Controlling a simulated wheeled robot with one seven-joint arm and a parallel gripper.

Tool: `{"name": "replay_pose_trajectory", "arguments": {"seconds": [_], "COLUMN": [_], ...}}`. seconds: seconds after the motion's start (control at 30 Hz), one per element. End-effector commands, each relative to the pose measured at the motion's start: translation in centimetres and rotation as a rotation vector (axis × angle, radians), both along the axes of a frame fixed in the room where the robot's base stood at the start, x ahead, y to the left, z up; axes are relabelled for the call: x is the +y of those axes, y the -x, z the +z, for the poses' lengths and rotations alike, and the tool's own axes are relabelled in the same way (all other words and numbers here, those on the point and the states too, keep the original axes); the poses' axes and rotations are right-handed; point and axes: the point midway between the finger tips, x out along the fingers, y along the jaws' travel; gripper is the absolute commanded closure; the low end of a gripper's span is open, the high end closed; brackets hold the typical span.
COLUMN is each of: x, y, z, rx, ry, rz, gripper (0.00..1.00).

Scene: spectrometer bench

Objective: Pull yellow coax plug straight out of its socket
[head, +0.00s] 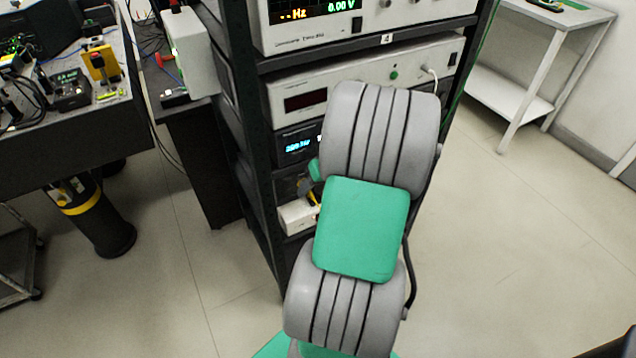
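My arm fills the middle of the head view and covers much of the rack's front. A small yellow piece (314,199), perhaps the yellow coax plug, shows at the arm's left edge, just above a white box (297,216) on a low rack shelf. Its socket cannot be made out. A small grey part (304,187), perhaps the tip of my gripper, shows right beside the yellow piece. The rest of the gripper is hidden behind my arm. I cannot tell whether the fingers are open or touch the plug.
The dark rack (238,130) holds several instruments, including a white unit (300,85) with a red display and a blue-lit unit (296,147). A cluttered bench (85,125) stands left, a white side table (560,20) far right. The floor right of the rack is clear.

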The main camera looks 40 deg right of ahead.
Motion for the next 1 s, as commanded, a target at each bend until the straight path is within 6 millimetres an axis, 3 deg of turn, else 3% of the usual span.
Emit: {"name": "replay_pose_trajectory", "arguments": {"seconds": [0.2, 0.7, 1.0], "x": [0.01, 0.02, 0.03], "y": [-0.05, -0.03, -0.01], "z": [-0.05, -0.03, 0.00], "rx": [0.000, 0.000, 0.000], "ry": [0.001, 0.000, 0.000], "rz": [0.000, 0.000, 0.000], "gripper": [0.60, 1.00, 1.00]}}
